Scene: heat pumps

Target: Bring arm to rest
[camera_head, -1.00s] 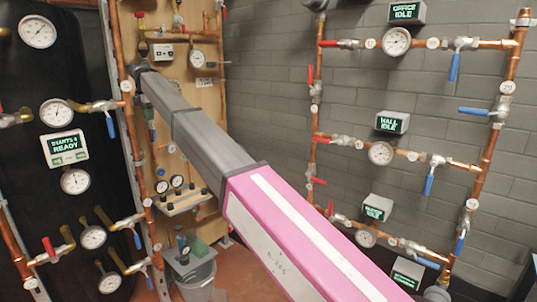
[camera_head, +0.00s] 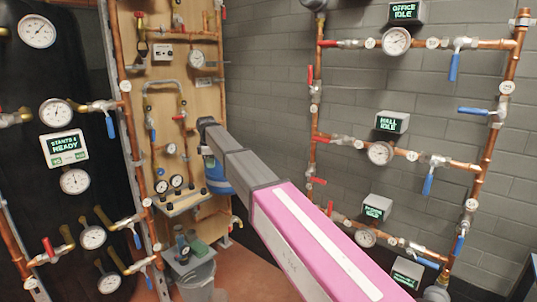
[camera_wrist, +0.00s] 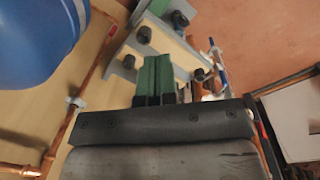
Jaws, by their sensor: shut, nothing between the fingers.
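My arm, with a pink and white section (camera_head: 310,240) and a grey section (camera_head: 245,167), reaches from the lower right toward the wooden board in the head view. Its far end stands in front of the board's right edge. My gripper (camera_wrist: 156,78) shows in the wrist view with two green fingers side by side, shut and empty. In the head view the fingers cannot be made out.
A blue rounded vessel (camera_head: 216,178) is close behind the arm's end and also fills the wrist view's upper left (camera_wrist: 38,38). The wooden board (camera_head: 205,95) carries copper pipes and gauges. A bucket (camera_head: 196,275) stands below. Wall pipes with valves (camera_head: 428,160) are at right.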

